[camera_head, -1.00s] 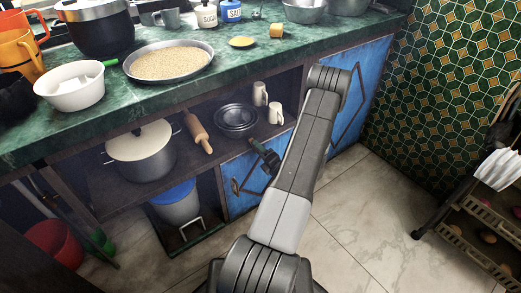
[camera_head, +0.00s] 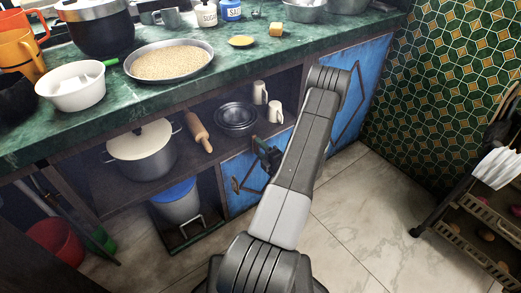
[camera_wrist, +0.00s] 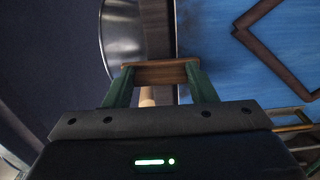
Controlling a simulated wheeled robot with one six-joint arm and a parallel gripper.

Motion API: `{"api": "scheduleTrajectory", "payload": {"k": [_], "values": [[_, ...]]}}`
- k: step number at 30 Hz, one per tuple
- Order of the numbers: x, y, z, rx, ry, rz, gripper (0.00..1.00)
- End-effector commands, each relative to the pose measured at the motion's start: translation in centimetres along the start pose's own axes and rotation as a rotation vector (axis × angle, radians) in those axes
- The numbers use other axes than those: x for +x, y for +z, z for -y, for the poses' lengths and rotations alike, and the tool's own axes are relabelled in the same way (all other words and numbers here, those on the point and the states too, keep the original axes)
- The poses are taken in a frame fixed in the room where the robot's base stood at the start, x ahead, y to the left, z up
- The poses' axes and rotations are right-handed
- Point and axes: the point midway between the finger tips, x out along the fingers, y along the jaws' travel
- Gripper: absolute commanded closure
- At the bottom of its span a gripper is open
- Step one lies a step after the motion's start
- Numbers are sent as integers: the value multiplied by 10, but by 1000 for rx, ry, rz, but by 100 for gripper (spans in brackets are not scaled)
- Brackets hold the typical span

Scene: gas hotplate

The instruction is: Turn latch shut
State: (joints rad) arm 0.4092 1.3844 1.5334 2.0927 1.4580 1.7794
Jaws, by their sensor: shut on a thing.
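The latch (camera_wrist: 160,72) is a short brown wooden bar. In the wrist view it lies between the two green fingertips of my gripper (camera_wrist: 160,84), which is shut on it. The bar lies across the edge of the blue cabinet door (camera_wrist: 235,75) and reaches over the dark wooden frame beside it. In the head view my gripper (camera_head: 266,153) is at the upper part of the lower blue door (camera_head: 241,180), partly behind my arm. The latch is too small and covered to make out there.
The open shelf left of the door holds dark plates (camera_head: 236,117), two pale mugs (camera_head: 275,111), a rolling pin (camera_head: 198,132) and a lidded pot (camera_head: 142,150). A blue-lidded bin (camera_head: 177,201) stands below.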

Motion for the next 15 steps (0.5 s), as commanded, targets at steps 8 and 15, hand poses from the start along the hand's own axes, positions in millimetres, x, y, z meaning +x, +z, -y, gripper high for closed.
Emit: {"api": "scheduleTrajectory", "payload": {"k": [8, 15], "values": [[0, 0, 0, 2, -1, 2, 27], [0, 0, 0, 1, -1, 1, 27]]}}
